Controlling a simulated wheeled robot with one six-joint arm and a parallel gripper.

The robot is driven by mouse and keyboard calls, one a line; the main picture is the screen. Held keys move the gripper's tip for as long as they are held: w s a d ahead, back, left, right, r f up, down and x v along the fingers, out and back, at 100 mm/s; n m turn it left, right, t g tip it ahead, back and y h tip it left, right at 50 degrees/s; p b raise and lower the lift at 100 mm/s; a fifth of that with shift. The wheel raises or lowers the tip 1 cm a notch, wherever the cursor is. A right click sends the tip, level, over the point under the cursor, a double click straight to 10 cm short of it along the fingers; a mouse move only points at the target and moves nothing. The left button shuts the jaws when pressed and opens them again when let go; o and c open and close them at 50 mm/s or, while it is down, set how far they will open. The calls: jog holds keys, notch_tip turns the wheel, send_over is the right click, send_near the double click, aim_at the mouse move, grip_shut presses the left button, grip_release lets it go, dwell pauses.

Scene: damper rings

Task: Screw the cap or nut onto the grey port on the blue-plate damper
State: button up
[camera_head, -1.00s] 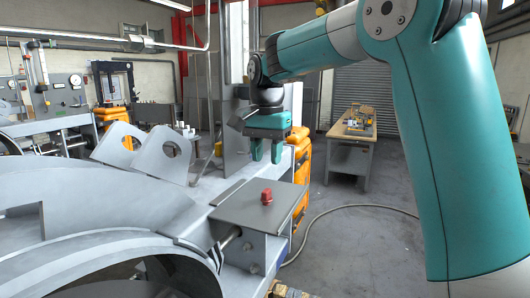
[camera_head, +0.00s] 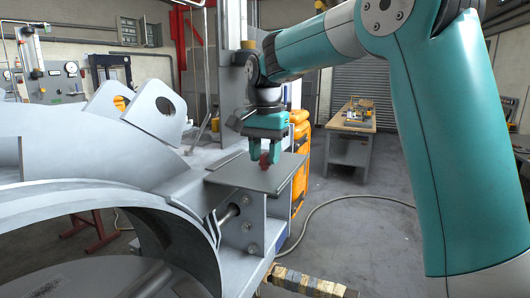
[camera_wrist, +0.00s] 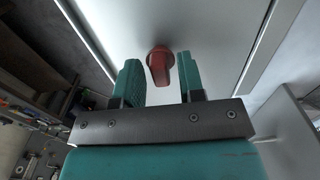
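A red cap (camera_head: 265,161) stands on a flat grey plate (camera_head: 238,177) on top of the large grey machine. My gripper (camera_head: 265,153) points down over the plate, with its teal fingers around the level of the cap.
The large grey curved machine (camera_head: 120,190) fills the left and front. A tall grey upright (camera_head: 233,80) stands close behind my gripper. Orange units (camera_head: 299,160) stand beyond the plate. A wooden bench (camera_head: 349,130) is farther back, with open floor to the right.

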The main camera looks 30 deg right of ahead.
grip_shut()
notch_tip(320, 180, up, 6)
jog(key=p, duration=0.6)
jog(key=shift+r, duration=0.15)
